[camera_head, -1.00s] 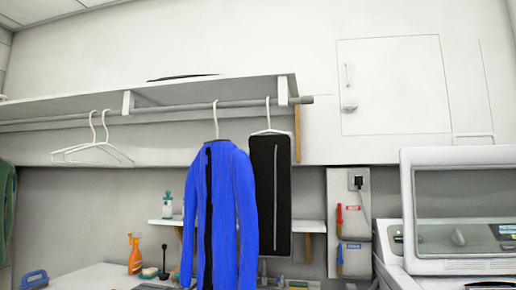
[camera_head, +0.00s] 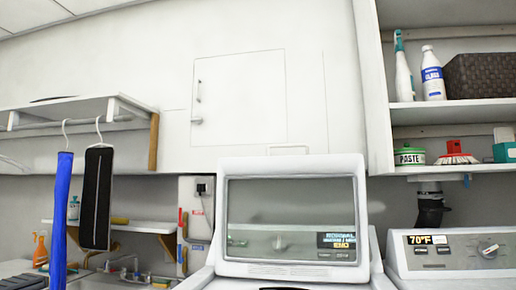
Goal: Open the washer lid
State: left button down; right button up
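The washer (camera_head: 205,282) stands at the bottom centre of the head view, cut off by the lower edge. Its lid (camera_head: 290,168), a white frame around a see-through grey pane, stands upright at the back of the machine. A knob and a lit display show through the pane. A dark shape (camera_head: 283,288) shows at the very bottom edge, too little of it to identify. Neither of my grippers is in view.
A second machine (camera_head: 445,268) with a knob and a 70°F display stands to the right. Shelves (camera_head: 450,112) with bottles, a basket and a paste tin are above it. A hanger rail (camera_head: 85,123) with clothes and a sink (camera_head: 125,278) are at left.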

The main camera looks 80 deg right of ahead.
aim_at(334, 166)
jog(key=k, duration=0.2)
jog(key=z, duration=1.4)
